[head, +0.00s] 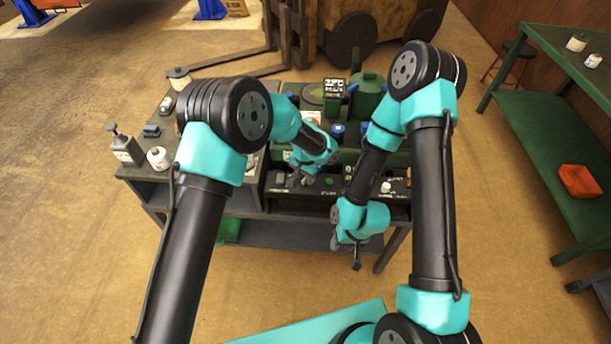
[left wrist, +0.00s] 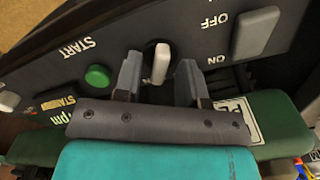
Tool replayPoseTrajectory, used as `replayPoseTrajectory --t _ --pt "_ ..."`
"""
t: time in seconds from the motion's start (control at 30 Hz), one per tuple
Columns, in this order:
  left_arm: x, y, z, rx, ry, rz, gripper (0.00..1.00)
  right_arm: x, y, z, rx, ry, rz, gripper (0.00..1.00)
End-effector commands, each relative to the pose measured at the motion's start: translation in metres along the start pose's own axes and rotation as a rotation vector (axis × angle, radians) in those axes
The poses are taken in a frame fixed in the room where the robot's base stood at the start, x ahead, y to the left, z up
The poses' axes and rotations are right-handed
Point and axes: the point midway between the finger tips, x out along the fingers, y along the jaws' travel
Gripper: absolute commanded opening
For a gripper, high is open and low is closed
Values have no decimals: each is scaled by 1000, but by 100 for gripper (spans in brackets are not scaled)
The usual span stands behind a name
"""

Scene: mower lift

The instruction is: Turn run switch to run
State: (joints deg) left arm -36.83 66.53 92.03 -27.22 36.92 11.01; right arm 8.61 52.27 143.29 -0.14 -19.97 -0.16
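In the left wrist view a dark control panel (left wrist: 213,62) shows upside down, with a pale upright switch lever (left wrist: 160,63) on a round black base. Its label is mostly hidden by a finger. My left gripper (left wrist: 160,82) is open, with one finger on each side of the lever and a small gap showing on both sides. In the head view the left gripper (head: 307,178) is at the front panel (head: 345,188) of the green machine; the lever itself is hidden there. My right gripper (head: 356,262) hangs in front of the bench, apart from the panel, its fingers too small to read.
A green START button (left wrist: 97,76) and a grey OFF/ON rocker (left wrist: 256,32) flank the lever. A white knob (head: 386,187) sits at the panel's right. Bottles and cans stand on the bench's left side. A green side table (head: 560,140) is at right. Floor in front is clear.

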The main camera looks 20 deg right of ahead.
Motion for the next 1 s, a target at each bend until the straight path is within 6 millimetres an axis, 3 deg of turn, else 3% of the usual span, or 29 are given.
replayPoseTrajectory --t 0.27,0.47,1.0 --pt "0 0 0 -1 0 0 39 0 0 0 0 0 0 40" --pt "-13 0 -1 -1 3 -1 39 0 0 0 0 0 0 40" --pt "-110 0 -1 0 4 -1 39 0 0 0 0 0 0 40"
